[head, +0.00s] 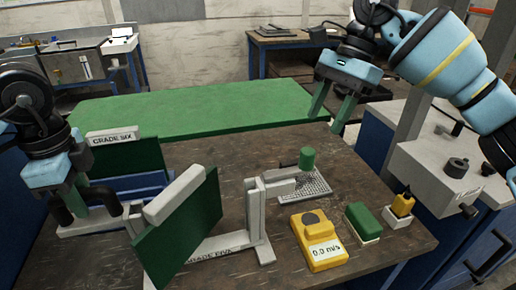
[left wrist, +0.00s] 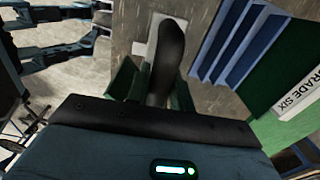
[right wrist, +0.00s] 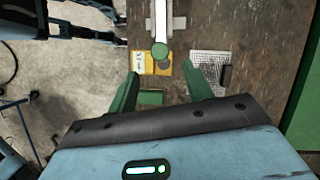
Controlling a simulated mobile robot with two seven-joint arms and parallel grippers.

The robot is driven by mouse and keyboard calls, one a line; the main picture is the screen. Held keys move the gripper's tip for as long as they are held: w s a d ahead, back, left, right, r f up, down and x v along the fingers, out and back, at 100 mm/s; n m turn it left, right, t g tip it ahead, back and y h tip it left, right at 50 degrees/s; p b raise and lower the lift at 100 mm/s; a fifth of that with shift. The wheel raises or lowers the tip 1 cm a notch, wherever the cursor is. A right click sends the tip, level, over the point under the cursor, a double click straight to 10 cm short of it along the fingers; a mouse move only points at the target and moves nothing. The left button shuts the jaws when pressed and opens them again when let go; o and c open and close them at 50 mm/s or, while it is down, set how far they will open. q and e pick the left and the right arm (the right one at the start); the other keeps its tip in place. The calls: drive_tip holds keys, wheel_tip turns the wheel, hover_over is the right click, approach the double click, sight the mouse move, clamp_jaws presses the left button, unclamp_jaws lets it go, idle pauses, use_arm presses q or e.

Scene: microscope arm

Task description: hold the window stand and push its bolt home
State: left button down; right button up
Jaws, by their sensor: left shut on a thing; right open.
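The window stand has a grey base, a grey upright post (head: 258,222) and a grey side bar (head: 280,187). A bolt with a green knob (head: 308,158) shows at the bar's far end; the knob also shows in the right wrist view (right wrist: 160,52). How deep the bolt sits cannot be told. My left gripper (head: 82,203) is shut on a black handle (left wrist: 168,60) at the stand's left end. My right gripper (head: 328,118) is open and empty, above and behind the knob. In the right wrist view, the knob lies between and beyond its fingertips.
A tilted dark green panel (head: 180,235) with a grey top edge partly hides the stand. A GRADE SIX panel (head: 128,158) stands behind. A yellow meter (head: 318,243), a green-topped block (head: 362,222), a mesh plate (head: 318,187) and a small holder (head: 397,220) occupy the right of the table.

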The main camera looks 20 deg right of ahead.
sight(309, 150)
drive_tip(key=x, duration=0.9)
drive_tip(key=shift+a, duration=0.1)
clamp_jaws()
drive_tip(key=shift+a, duration=0.1)
